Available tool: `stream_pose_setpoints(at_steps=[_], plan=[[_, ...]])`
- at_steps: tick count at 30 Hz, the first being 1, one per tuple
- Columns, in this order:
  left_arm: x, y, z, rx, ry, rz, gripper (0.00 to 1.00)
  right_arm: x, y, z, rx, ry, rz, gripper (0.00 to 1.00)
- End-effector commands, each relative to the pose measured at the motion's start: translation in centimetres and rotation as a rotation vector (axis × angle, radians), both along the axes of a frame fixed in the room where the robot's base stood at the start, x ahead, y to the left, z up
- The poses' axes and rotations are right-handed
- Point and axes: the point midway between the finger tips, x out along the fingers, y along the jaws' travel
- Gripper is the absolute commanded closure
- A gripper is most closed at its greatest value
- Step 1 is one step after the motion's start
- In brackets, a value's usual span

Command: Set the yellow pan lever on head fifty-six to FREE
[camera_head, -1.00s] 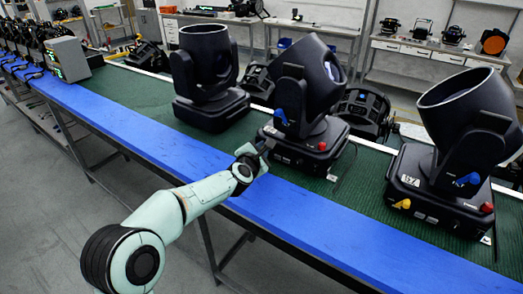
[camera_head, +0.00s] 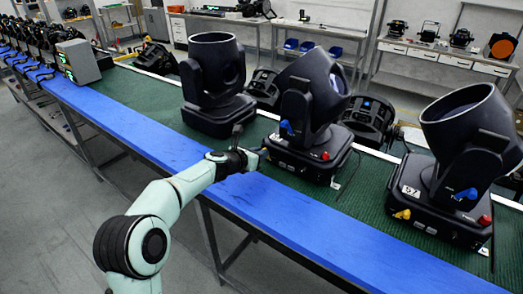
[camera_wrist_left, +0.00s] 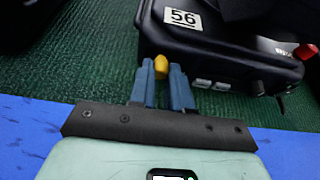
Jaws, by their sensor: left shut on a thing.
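Head fifty-six (camera_head: 305,120) is the middle black moving head on the bench, with a blue lever (camera_head: 286,128) on its yoke and a red knob on its base. Its white "56" label (camera_wrist_left: 183,18) shows in the left wrist view. The yellow pan lever (camera_wrist_left: 161,66) sticks out from the base's near corner. My left gripper (camera_wrist_left: 163,72) has its two blue fingers shut on this lever, one on each side. In the head view my left gripper (camera_head: 257,156) is at that corner and hides the lever. My right gripper is out of view.
Another head (camera_head: 212,85) stands to the left and one labelled 57 (camera_head: 455,165) to the right, with its own yellow lever (camera_head: 402,214). The heads stand on a green mat (camera_head: 370,205). A blue strip (camera_head: 300,225) along the bench's front edge is clear.

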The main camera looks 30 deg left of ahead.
Motion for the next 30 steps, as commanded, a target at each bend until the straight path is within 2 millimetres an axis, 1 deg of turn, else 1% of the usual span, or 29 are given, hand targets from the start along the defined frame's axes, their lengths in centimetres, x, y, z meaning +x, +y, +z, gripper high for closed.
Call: stream_pose_setpoints(at_steps=[1,3,12,28,29,30], plan=[[0.0,0.3,0.2,-0.032,0.002,0.003,1.0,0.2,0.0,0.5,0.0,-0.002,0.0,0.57],[0.1,0.4,0.2,-0.07,0.005,0.002,1.0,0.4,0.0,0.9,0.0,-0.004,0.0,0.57],[0.1,0.7,-0.1,-0.174,0.013,0.001,1.0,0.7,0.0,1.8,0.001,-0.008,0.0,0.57],[0.0,0.8,-0.3,-0.195,0.016,0.002,1.0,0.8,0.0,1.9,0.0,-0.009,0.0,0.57],[0.0,0.8,-0.3,-0.195,0.016,0.002,0.72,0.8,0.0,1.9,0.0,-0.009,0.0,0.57],[0.0,0.8,-0.3,-0.195,0.016,0.002,0.59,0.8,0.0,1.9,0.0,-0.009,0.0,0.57]])
